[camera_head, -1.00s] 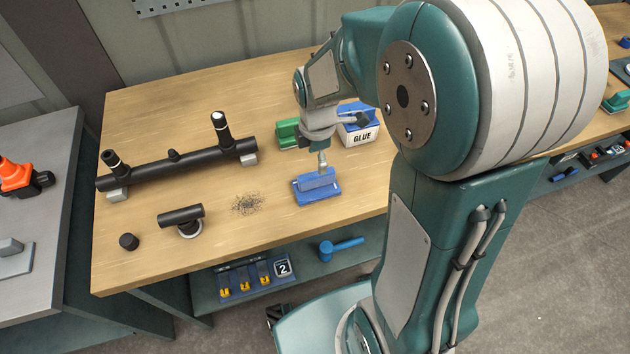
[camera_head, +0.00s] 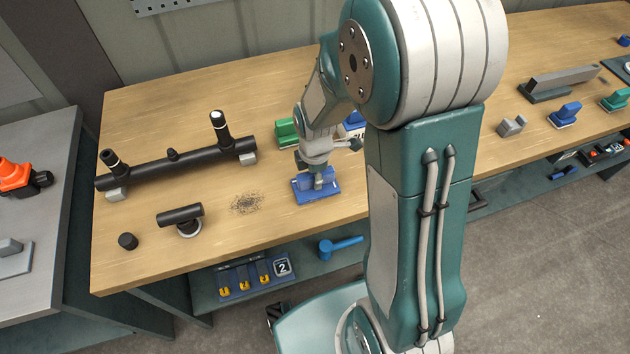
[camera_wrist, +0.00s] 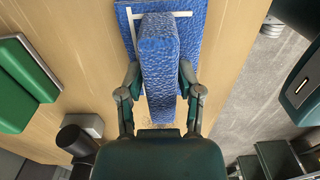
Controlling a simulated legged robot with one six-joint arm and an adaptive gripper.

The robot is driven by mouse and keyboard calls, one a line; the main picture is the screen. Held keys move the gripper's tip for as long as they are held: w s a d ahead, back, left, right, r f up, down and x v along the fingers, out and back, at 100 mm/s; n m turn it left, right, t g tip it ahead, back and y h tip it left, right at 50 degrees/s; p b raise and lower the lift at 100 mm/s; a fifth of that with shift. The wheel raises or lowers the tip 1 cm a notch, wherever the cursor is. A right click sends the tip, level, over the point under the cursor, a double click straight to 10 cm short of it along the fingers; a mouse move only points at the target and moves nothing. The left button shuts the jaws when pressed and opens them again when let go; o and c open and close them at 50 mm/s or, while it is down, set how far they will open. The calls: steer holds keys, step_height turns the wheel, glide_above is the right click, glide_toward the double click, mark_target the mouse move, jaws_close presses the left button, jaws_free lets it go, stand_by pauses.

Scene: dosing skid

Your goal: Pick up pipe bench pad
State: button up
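The pipe bench pad (camera_head: 318,187) is a blue block with a blue grip on top, lying flat on the wooden bench right of a dark scribbled patch. In the wrist view its textured raised grip (camera_wrist: 160,65) runs up the middle, over a wider blue base with a white line. My gripper (camera_head: 318,180) is down at the pad. In the wrist view the two fingers of my gripper (camera_wrist: 160,80) stand on either side of the grip, close against its edges. Whether they press on it is not clear. The pad seems to rest on the bench.
A black pipe (camera_head: 175,166) on grey supports lies left. A black tee piece (camera_head: 180,217) and a small black cap (camera_head: 128,241) are near the front edge. A green block (camera_head: 286,131) stands behind my gripper. A blue mallet (camera_head: 340,246) lies on the lower shelf.

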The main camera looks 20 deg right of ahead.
jaws_close()
steer(key=shift+r, duration=0.45)
step_height(320, 180, up, 3)
steer(key=shift+s+d+f, duration=0.1)
steer(key=shift+d, duration=0.05)
steer(key=s+d+r, duration=0.2)
steer(key=s+r, duration=0.2)
steer(key=s, duration=0.2)
steer(key=s+d+r, duration=0.2)
steer(key=s+r, duration=0.3)
steer(key=s, duration=0.2)
steer(key=shift+d+r, duration=0.15)
steer(key=shift+d, duration=0.1)
